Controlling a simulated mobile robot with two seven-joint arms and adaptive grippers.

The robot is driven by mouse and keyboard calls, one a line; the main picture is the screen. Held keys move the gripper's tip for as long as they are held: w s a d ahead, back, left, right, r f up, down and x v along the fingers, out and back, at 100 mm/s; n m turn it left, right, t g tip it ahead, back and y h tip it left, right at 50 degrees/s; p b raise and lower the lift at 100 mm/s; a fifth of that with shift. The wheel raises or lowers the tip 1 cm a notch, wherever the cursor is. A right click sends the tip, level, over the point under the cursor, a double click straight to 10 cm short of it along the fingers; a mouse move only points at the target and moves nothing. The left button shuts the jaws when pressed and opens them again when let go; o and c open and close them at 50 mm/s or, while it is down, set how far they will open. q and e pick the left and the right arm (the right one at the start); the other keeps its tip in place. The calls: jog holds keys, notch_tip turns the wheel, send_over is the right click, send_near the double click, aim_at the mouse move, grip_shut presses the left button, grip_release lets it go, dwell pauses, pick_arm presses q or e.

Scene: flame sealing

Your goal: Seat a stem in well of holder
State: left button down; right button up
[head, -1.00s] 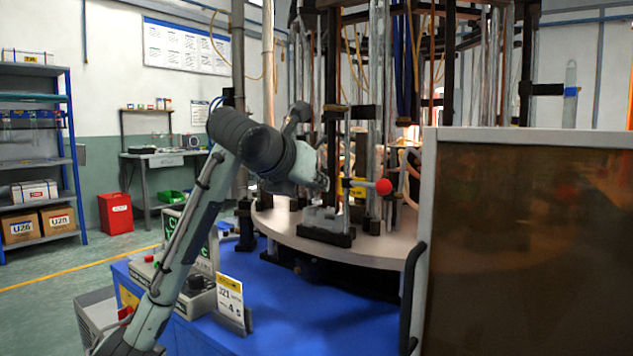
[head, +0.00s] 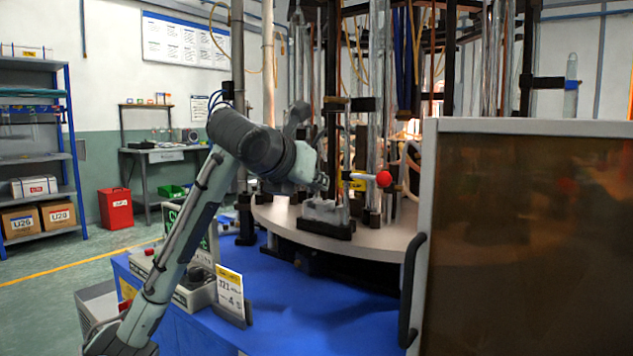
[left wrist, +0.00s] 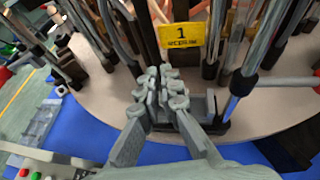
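My left gripper (head: 322,182) hangs beside the front of the round machine table, just above a grey block holder (head: 322,212) on a black base. In the left wrist view the fingers of the left gripper (left wrist: 163,85) are drawn together at the tips. I see no stem between them. Behind the fingers, part of the grey holder (left wrist: 196,104) shows; its well is hidden. A clear upright tube (left wrist: 265,45) stands to the right of the fingers in the left wrist view. I cannot tell whether it is the stem. My right gripper is not in view.
A yellow station sign (left wrist: 183,36) marked 1 stands behind the fingers. A red ball knob (head: 384,178) is right of the gripper. Upright rods and tubes crowd the round table (head: 385,240). A brown-paned door panel (head: 530,240) blocks the right.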

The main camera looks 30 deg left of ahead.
pick_arm(q)
jog(key=shift+f, duration=0.5)
dwell(0.3)
jog(key=c, duration=2)
grip_release()
jog(key=shift+s+r, duration=0.1)
jog(key=shift+s, duration=0.05)
jog(key=shift+p+v, duration=1.2)
jog(key=shift+v, duration=0.8)
